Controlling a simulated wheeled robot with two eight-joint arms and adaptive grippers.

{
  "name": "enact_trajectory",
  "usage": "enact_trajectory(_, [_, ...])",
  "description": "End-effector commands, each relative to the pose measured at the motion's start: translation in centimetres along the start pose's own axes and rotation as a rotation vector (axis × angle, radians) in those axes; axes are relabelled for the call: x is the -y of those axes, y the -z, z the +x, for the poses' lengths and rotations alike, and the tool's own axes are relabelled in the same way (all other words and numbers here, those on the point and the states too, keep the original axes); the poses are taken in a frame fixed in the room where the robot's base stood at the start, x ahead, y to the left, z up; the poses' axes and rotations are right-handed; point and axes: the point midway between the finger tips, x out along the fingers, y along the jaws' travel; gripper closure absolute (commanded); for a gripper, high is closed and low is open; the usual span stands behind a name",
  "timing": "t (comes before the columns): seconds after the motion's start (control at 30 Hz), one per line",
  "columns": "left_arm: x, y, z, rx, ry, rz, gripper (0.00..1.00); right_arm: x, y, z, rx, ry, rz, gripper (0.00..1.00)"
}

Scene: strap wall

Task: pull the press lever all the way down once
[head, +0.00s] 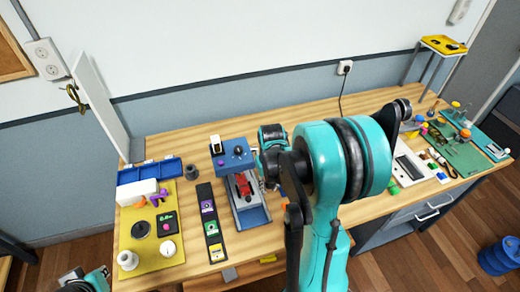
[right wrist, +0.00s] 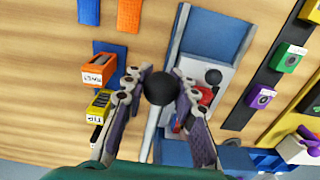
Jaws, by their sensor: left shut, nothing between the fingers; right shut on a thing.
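The press (head: 248,212) is a blue and grey machine with a red part, standing mid-table in the head view. It also shows in the right wrist view (right wrist: 222,28). The press lever (right wrist: 160,87) ends in a black ball, with a pale rod running down from it in the right wrist view. My right gripper (right wrist: 162,73) is shut on this ball, one finger on each side. In the head view my right arm hides most of that gripper and the lever. My left gripper (head: 76,279) shows only partly at the bottom left edge, shut and away from the press.
A black strip (head: 211,218) with coloured blocks lies left of the press. A yellow mat (head: 150,252) with small items lies further left. In the right wrist view, orange (right wrist: 98,70) and yellow boxes (right wrist: 98,107) stand near the gripper. A green board (head: 458,150) is at the right.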

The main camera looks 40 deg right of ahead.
Motion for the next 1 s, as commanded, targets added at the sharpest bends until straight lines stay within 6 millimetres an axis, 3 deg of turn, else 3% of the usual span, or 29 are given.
enact_trajectory(0.1, [0.0,0.7,-0.9,0.000,0.000,0.000,1.00,0.0,-0.1,-1.4,0.000,0.000,0.000,0.90])
enact_trajectory(0.37, [0.0,1.0,-1.5,0.000,0.000,0.000,1.00,0.0,-0.1,-2.4,0.001,0.000,0.000,0.90])
enact_trajectory(0.6, [0.0,2.1,-3.0,0.000,0.000,0.000,1.00,0.0,0.2,-4.9,0.001,0.000,0.000,0.90])
enact_trajectory(1.0, [0.0,2.9,-4.1,0.000,0.000,0.000,1.00,0.0,0.9,-7.0,0.001,0.000,0.000,0.90])
